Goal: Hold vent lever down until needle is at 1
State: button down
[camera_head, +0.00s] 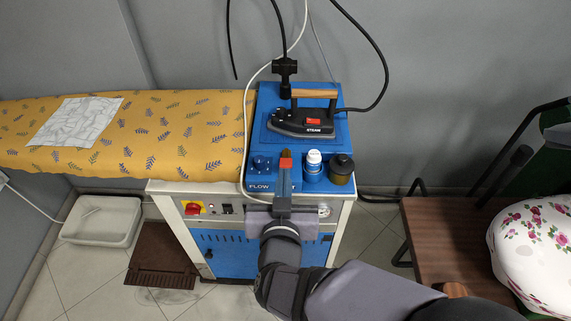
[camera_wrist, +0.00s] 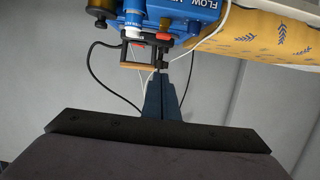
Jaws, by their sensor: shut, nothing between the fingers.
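The blue steam station (camera_head: 262,180) has a row of fittings on its top; the vent lever appears to be the part with a red tip (camera_head: 286,162), just beyond my fingertips. A red part also shows in the wrist view (camera_wrist: 166,36), above my fingers. My gripper (camera_head: 285,172) is shut and empty, over the station's front edge; its fingers also show in the wrist view (camera_wrist: 162,78). I cannot tell whether they touch the lever. A small round gauge (camera_head: 323,211) sits on the front panel right of my wrist. Its needle is too small to read. My gripper hides part of the lettering.
An iron (camera_head: 305,121) stands behind the fittings, with a black cable. A FLOW knob (camera_head: 261,164) is left of the lever; a white-capped bottle (camera_head: 313,165) and dark canister (camera_head: 341,168) are right. The yellow ironing board (camera_head: 190,110) extends left; a wooden bench (camera_head: 435,240) stands right.

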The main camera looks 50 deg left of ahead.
jog(key=p, duration=0.2)
send_over(285, 165)
jog(key=d, duration=0.1)
notch_tip(285, 165, down, 2)
jog(key=f, duration=0.1)
jog(key=s+f, duration=0.1)
jog(key=shift+s+d+f+p, duration=0.1)
jog(key=shift+d+f+p, duration=0.15)
jog(key=shift+f+p, duration=0.15)
jog(key=shift+f, duration=0.8)
jog(key=shift+f, duration=0.1)
jog(key=f+b, duration=0.1)
jog(key=b, duration=0.3)
jog(key=f+t+y+b, duration=0.1)
jog(key=b, duration=0.3)
jog(key=f+t+y+b, duration=0.1)
jog(key=b, duration=0.3)
jog(key=shift+s+d+f+b, duration=0.15)
jog(key=shift+s+d+b, duration=0.15)
jog(key=shift+s+b, duration=0.05)
dwell(4.0)
